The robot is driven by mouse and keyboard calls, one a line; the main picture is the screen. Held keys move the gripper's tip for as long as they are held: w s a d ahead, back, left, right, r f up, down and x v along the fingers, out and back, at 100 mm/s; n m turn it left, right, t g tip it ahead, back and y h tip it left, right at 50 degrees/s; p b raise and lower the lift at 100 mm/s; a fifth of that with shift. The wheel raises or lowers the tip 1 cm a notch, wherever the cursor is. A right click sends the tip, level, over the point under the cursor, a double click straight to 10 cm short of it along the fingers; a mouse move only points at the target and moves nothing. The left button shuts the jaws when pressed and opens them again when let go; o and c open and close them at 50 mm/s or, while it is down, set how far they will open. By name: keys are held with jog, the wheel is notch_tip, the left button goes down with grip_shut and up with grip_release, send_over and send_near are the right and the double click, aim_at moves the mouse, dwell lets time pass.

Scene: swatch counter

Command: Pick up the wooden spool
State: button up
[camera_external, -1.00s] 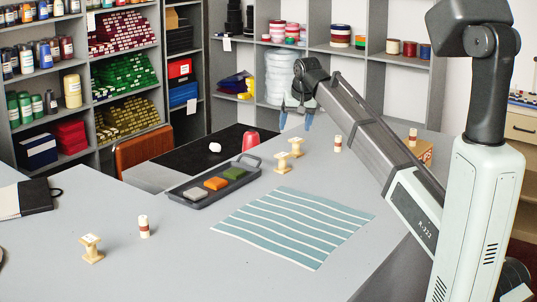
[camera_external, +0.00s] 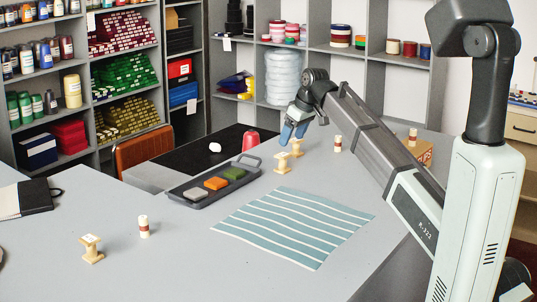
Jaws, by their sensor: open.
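Three pale wooden spools with flat flanged ends stand on the grey counter. One spool (camera_external: 281,164) and another close behind it (camera_external: 296,147) are near the far middle. The third spool (camera_external: 92,250) is at the front left. My gripper (camera_external: 292,135) is open and empty, its blue fingertips pointing down just above and behind the pair of spools. The fingertips overlap the area near the far spool in the picture; I cannot tell if they touch it.
Cream cylinders with dark red bands stand at the front left (camera_external: 144,227) and right of my gripper (camera_external: 338,144). A dark tray (camera_external: 172,196) holds grey, orange and green blocks. A striped blue cloth (camera_external: 290,228) lies flat. A red cup (camera_external: 250,141) stands behind the tray.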

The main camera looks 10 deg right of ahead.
aim_at(283, 155)
jog(key=x, duration=1.1)
jog(key=shift+w+a, duration=0.15)
jog(key=shift+w, duration=0.1)
jog(key=shift+c, duration=0.3)
jog(key=c, duration=1)
